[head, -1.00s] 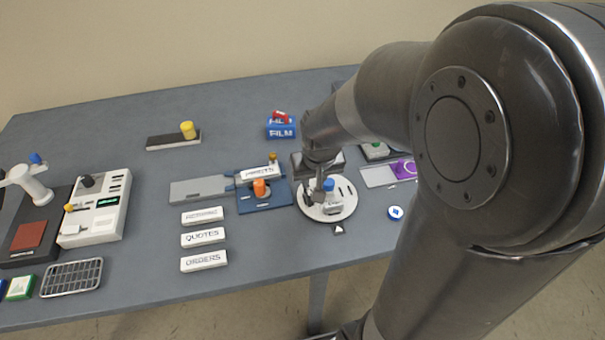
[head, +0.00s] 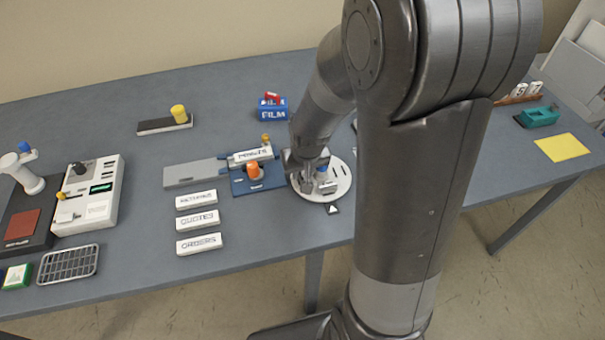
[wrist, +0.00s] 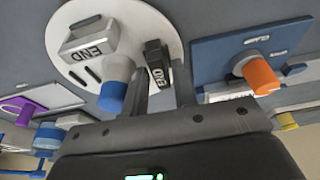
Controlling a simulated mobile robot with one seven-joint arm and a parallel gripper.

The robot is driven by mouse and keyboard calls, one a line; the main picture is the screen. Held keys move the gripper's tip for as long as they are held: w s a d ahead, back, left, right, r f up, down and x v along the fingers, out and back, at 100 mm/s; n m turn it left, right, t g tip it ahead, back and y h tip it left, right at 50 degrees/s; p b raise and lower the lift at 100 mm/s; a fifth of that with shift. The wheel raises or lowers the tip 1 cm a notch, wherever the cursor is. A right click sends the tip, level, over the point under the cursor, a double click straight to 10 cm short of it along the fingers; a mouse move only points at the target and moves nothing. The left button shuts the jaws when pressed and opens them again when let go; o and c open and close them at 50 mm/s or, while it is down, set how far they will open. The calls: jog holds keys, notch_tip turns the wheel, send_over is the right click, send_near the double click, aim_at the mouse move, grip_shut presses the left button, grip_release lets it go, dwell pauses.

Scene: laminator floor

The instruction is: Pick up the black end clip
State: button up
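The black end clip (wrist: 158,66), marked END, stands on the white round plate (wrist: 165,22) in the wrist view. My gripper (wrist: 160,82) is open, with one finger to each side of the clip's near end; I see no clear contact. A grey end clip (wrist: 89,42), also marked END, sits on the same plate, beside a blue knob (wrist: 116,80). In the head view my gripper (head: 308,184) is low over the left part of the round plate (head: 342,172). The black clip cannot be made out there.
A blue base with an orange knob (head: 254,171) stands close left of the plate. White label blocks (head: 198,220) lie in front of it. A blue film box (head: 272,108) stands behind. My arm hides the table right of the plate.

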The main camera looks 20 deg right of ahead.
grip_shut()
dwell(0.3)
